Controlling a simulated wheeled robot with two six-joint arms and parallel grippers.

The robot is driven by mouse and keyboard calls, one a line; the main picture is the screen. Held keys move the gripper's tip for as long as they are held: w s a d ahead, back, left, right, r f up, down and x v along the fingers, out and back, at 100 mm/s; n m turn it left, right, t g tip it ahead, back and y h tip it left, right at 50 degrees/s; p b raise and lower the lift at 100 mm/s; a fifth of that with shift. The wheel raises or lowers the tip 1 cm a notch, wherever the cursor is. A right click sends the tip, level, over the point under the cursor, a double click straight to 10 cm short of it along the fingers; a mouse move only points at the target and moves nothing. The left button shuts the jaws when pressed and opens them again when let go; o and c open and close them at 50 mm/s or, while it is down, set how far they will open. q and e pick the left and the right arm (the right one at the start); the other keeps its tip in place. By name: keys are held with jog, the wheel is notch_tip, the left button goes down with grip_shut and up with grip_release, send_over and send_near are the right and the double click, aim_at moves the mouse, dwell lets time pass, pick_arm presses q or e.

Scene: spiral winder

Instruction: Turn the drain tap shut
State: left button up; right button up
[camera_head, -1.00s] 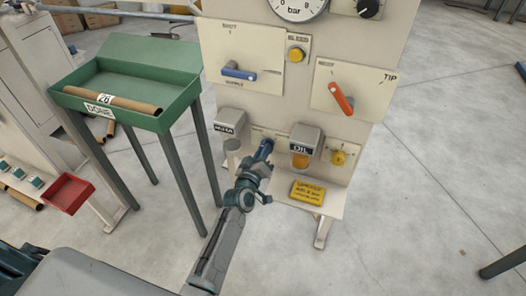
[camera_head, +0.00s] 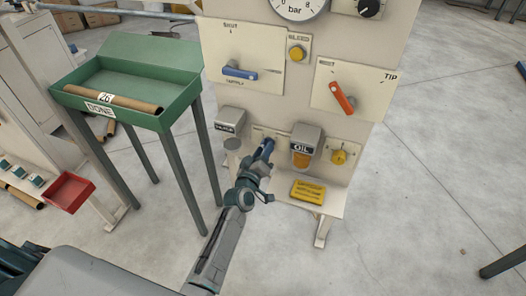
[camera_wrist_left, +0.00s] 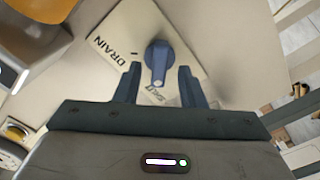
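The drain tap (camera_wrist_left: 158,62) is a blue lever knob on a pale plate marked DRAIN (camera_wrist_left: 117,45) in the left wrist view. Part of a second word, apparently SHUT, shows under its lever. My left gripper (camera_wrist_left: 159,76) is open, with one dark blue finger on each side of the lever and a visible gap to both. In the head view my left gripper (camera_head: 265,151) reaches the lower part of the machine panel, left of the oil unit, and hides most of the tap there. My right gripper is in neither view.
The oil unit (camera_head: 305,137) and a small yellow knob (camera_head: 339,157) are right of the gripper. A grey-capped unit (camera_head: 229,119) is on its left. A yellow block (camera_head: 308,191) lies on the ledge below. A green tray stand (camera_head: 150,118) stands left of my arm.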

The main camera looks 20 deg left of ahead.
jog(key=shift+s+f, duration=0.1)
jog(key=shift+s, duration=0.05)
pick_arm(q)
jog(key=s+b, duration=0.2)
jog(key=s, duration=0.8)
jog(key=shift+s+a, duration=0.2)
jog(key=shift+s, duration=0.2)
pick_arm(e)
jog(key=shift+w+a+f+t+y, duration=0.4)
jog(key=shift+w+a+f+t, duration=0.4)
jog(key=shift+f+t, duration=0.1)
